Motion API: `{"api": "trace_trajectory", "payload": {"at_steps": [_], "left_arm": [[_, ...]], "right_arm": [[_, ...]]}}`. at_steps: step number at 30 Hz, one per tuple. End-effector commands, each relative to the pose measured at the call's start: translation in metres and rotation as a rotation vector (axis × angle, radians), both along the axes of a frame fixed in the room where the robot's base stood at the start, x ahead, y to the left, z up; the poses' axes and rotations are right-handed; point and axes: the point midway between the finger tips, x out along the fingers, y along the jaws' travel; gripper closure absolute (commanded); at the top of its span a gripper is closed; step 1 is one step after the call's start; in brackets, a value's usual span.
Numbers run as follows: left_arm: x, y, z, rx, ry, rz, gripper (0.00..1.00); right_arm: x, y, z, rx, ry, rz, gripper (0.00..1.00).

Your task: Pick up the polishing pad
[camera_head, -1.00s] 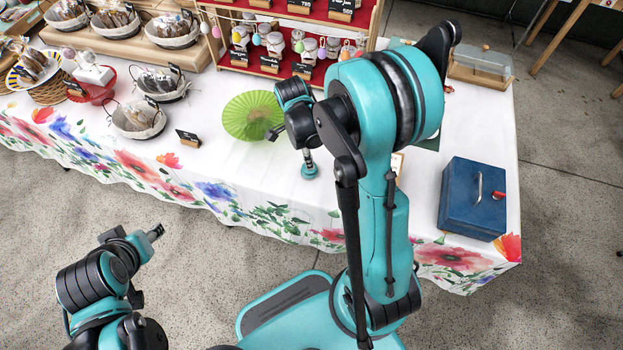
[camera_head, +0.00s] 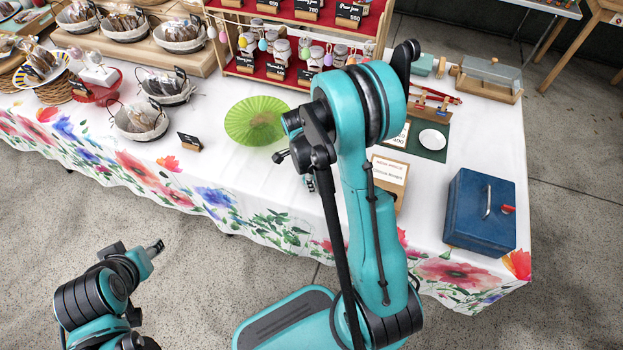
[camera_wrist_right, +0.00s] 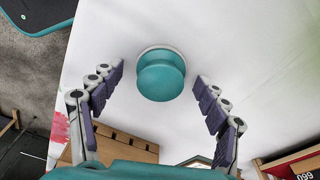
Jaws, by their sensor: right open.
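The polishing pad is a teal round knob (camera_wrist_right: 161,76) on a pale disc, standing on the white tablecloth in the right wrist view.
A green paper fan (camera_head: 254,121) lies left of my right gripper. A small sign (camera_head: 189,142) stands farther left. A wooden sign stand (camera_head: 389,178), a green mat (camera_head: 432,153) and a blue cash box (camera_head: 481,211) are to the right. A red-shelved display rack (camera_head: 263,79) stands behind.

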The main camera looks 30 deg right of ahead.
Motion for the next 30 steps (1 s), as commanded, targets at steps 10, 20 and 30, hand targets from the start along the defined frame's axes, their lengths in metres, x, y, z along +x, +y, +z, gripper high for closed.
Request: {"api": "trace_trajectory", "payload": {"at_steps": [10,20,30], "left_arm": [[0.000,0.000,0.001,0.000,0.000,0.000,0.54],[0.000,0.000,0.004,0.000,0.000,0.000,0.54],[0.000,0.000,0.030,0.000,0.000,0.000,0.54]], "right_arm": [[0.000,0.000,0.001,0.000,0.000,0.000,0.78],[0.000,0.000,0.007,0.000,0.000,0.000,0.78],[-0.019,0.002,0.056,0.000,0.000,0.000,0.78]]}}
